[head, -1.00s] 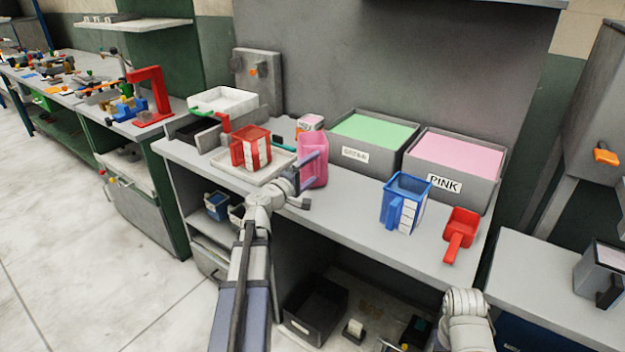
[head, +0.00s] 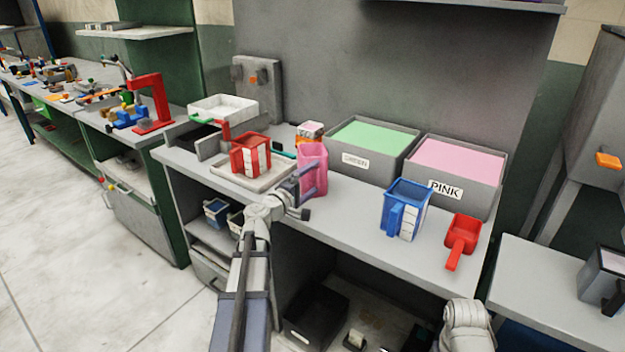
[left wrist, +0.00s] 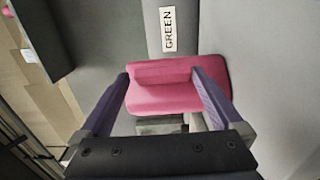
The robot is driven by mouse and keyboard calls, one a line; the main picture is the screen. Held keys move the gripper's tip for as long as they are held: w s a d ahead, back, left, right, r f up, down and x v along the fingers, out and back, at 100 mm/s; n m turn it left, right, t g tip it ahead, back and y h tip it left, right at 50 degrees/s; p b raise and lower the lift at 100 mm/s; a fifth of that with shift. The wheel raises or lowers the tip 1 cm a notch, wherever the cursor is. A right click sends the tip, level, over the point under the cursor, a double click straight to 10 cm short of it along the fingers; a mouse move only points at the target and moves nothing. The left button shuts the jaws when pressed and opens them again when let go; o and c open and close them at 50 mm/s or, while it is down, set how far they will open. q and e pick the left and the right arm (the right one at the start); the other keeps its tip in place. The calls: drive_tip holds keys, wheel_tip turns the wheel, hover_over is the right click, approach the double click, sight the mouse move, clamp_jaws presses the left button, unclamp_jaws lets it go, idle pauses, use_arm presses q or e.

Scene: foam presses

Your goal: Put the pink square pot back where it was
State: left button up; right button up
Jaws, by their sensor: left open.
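The pink square pot (head: 313,160) stands upright on the grey bench, left of the green bin. In the left wrist view the pink pot (left wrist: 178,88) lies between the two purple fingers of my left gripper (left wrist: 172,85). My left gripper (head: 300,187) is open around the pot at its near side in the head view. Whether the fingers touch the pot cannot be told. My right gripper is out of view; only part of my right arm shows at the bottom.
The GREEN bin (head: 365,147) and PINK bin (head: 452,172) stand behind. A blue jug (head: 405,210) and red scoop (head: 462,238) are to the right. The bench front (head: 350,218) is clear.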

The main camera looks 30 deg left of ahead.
use_arm(q)
drive_tip(key=s+a, duration=0.1)
drive_tip(key=s, duration=1)
drive_tip(key=shift+s+a, duration=0.2)
drive_tip(key=shift+s, duration=0.2)
